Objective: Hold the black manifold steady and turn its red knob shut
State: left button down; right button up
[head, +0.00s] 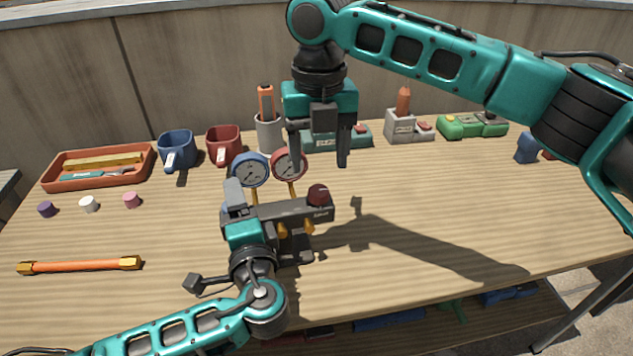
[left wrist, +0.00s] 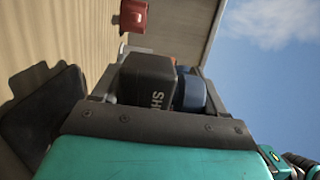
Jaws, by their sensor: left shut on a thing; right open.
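The black manifold (head: 290,213) stands on the wooden table, with a blue-rimmed gauge (head: 250,170) and a red-rimmed gauge (head: 290,164) on top. Its dark red knob (head: 318,194) is at the right end. A blue knob (head: 226,208) at the left end is mostly hidden by my left gripper. My left gripper (head: 237,195) is shut on the manifold's left part; the left wrist view shows the black body (left wrist: 148,80) between the fingers and the blue knob (left wrist: 191,93) behind. My right gripper (head: 319,160) is open, pointing down above the red knob, apart from it.
Behind stand an orange tray (head: 60,183), a blue bin (head: 176,147), a dark red bin (head: 223,143), a grey cup (head: 269,134) and a green case (head: 460,126). An orange rod (head: 80,265) lies left. The table's right side is mostly clear.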

aim_at(319, 190)
notch_tip(319, 190, down, 6)
jog(key=shift+f, duration=0.1)
dwell(0.4)
jog(key=c, duration=1)
jog(key=shift+c, duration=0.2)
